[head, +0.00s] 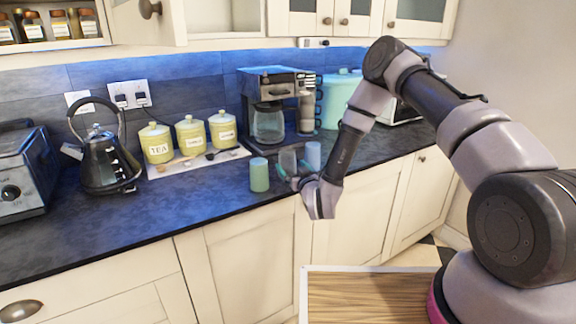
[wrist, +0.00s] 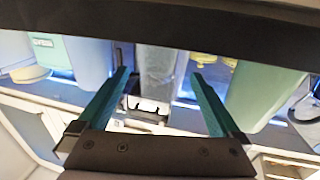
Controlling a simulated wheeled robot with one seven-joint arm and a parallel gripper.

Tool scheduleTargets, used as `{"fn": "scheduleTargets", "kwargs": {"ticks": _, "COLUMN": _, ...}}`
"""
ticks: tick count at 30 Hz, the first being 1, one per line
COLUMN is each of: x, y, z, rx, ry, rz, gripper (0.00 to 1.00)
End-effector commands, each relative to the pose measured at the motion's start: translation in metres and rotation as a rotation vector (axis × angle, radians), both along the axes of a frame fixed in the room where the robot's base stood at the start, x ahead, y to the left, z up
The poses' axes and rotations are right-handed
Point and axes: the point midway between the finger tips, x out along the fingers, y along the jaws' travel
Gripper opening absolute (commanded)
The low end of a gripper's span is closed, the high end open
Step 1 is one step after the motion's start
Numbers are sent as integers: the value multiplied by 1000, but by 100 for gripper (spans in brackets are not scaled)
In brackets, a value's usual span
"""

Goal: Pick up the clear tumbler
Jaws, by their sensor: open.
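The clear tumbler (head: 288,160) looks greyish and see-through. It stands upright near the counter's front edge, between a green tumbler (head: 259,174) and a blue tumbler (head: 313,154). My gripper (head: 291,174) is open at its near side, and its fingers hide the tumbler's lower part in the head view. In the wrist view the clear tumbler (wrist: 155,68) shows in the gap between the two teal fingers, with space on both sides. I cannot tell how far it reaches between them. The blue tumbler (wrist: 88,60) is left of the fingers and the green tumbler (wrist: 258,92) right.
A coffee maker (head: 270,105) stands behind the tumblers. Several yellow canisters (head: 190,136) stand on a tray to the left, with a kettle (head: 105,160) and toaster (head: 20,170) beyond. A wooden-topped surface (head: 370,297) is below, in front of the cabinets.

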Motion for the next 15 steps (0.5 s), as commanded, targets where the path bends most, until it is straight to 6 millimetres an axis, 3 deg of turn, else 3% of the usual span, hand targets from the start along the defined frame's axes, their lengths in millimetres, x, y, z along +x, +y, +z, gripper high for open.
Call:
{"fn": "scheduleTargets", "kwargs": {"ticks": 7, "x": 32, "y": 16, "z": 4, "rx": 1, "ry": -3, "rz": 0, "gripper": 100}}
{"fn": "scheduleTargets", "kwargs": {"ticks": 15, "x": 37, "y": 18, "z": 4, "rx": 0, "ry": 0, "rz": 0, "gripper": 100}}
